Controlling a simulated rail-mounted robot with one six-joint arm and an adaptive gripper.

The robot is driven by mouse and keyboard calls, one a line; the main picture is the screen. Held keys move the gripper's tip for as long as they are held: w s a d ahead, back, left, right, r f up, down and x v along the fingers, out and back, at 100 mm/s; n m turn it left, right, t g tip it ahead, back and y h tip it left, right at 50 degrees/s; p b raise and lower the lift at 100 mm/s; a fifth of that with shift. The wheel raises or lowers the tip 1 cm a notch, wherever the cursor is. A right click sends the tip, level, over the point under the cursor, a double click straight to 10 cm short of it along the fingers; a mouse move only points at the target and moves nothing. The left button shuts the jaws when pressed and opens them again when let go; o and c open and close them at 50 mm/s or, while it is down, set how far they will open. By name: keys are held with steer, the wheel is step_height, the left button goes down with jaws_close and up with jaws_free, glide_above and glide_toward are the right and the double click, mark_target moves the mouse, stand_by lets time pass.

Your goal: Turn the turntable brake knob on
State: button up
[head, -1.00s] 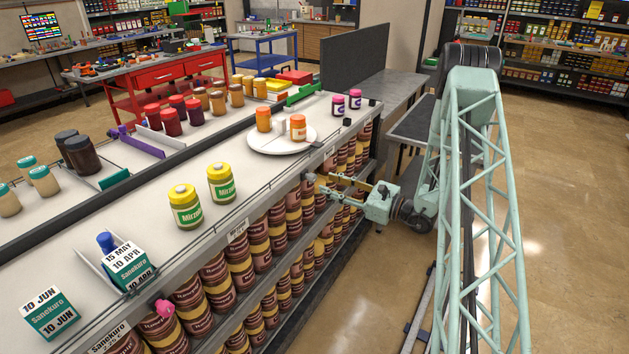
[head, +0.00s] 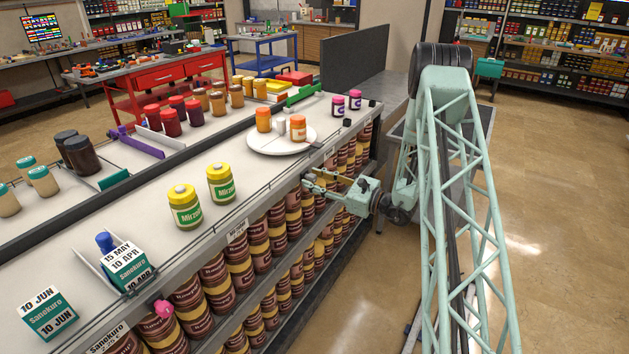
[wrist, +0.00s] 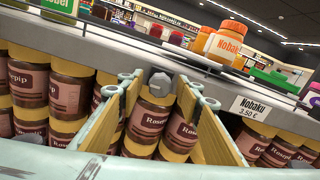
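The turntable (head: 275,147) is a round white plate on the counter, carrying two orange-lidded jars and a small white piece. In the wrist view a grey, faceted knob (wrist: 160,84) sits just under the counter's edge; I take it for the brake knob. My gripper (wrist: 160,88) is open, with one yellowish finger on each side of the knob and visible gaps to it. I cannot tell whether it touches. In the head view my gripper (head: 308,181) is at the counter's front edge below the turntable, and the knob is hard to make out there.
Shelves of brown-and-yellow jars (head: 262,243) lie under the counter, close behind my fingers. A price tag (wrist: 250,108) is on the shelf edge to the right. Yellow-lidded jars (head: 221,183) and purple-lidded jars (head: 355,100) stand on top. The floor to the right is clear.

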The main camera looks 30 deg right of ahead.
steer(key=c, duration=0.9)
steer(key=shift+m, duration=0.5)
steer(key=m+p, duration=0.2)
steer(key=m, duration=0.1)
steer(key=m+p, duration=0.1)
steer(key=m, duration=0.2)
steer(key=shift+m, duration=0.3)
steer(key=m+p, duration=0.3)
steer(key=m, duration=0.2)
steer(key=shift+m, duration=0.3)
steer(key=m+p, duration=0.2)
steer(key=m, duration=0.2)
steer(key=shift+m, duration=0.3)
